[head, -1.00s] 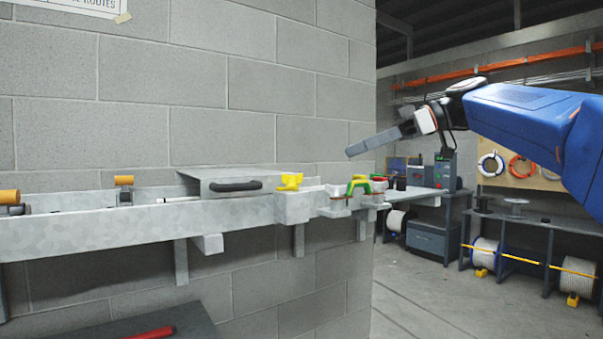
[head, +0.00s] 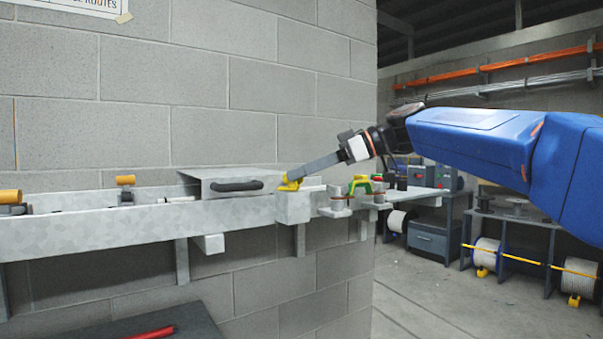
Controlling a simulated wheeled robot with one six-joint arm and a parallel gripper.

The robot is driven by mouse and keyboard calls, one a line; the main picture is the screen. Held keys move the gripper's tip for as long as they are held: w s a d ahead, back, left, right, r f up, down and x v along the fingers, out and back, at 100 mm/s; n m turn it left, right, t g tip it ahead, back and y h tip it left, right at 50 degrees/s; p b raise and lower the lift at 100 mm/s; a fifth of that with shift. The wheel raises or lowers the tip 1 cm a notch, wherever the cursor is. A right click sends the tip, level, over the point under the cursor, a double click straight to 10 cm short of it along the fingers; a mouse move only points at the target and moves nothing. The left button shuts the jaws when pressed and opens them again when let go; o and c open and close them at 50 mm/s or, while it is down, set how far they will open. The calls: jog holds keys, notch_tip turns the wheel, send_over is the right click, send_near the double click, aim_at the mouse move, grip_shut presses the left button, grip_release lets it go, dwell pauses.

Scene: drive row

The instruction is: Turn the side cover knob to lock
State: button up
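A yellow knob (head: 288,186) sits on top of the pale grey box (head: 292,208) at the right part of the metal tray; I take it for the side cover knob. My gripper (head: 292,177) reaches down from the right, and its long grey fingers end at the knob, covering part of it. The fingers overlap side-on, so I cannot tell whether they are open, shut on the knob, or just beside it. The knob's turn angle is hard to read behind the fingertips.
A metal cover with a black handle (head: 237,186) lies left of the knob on the wall tray (head: 130,225). Green and yellow parts (head: 361,184) stand close on the right. A block wall is behind. A bench (head: 440,200) and cable reels (head: 485,256) stand farther back.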

jog(key=shift+a, duration=0.2)
grip_shut()
jog(key=shift+m+t, duration=0.3)
jog(key=m+t, duration=0.1)
jog(key=t, duration=0.1)
jog(key=m+t+h, duration=0.1)
jog(key=m+t, duration=0.1)
jog(key=shift+s+a+h, duration=0.15)
jog(key=shift+s+h, duration=0.15)
jog(key=shift+s, duration=0.1)
jog(key=shift+s+a+m+t+h, duration=0.1)
jog(key=shift+m+t+h, duration=0.75)
jog(key=shift+m, duration=0.3)
jog(key=shift+s+a+m+t+h, duration=0.1)
jog(key=shift+m+t+h, duration=0.55)
jog(key=shift+m+t, duration=0.4)
jog(key=shift+m+t+h, duration=0.4)
jog(key=shift+m+h, duration=0.3)
jog(key=shift+m, duration=0.1)
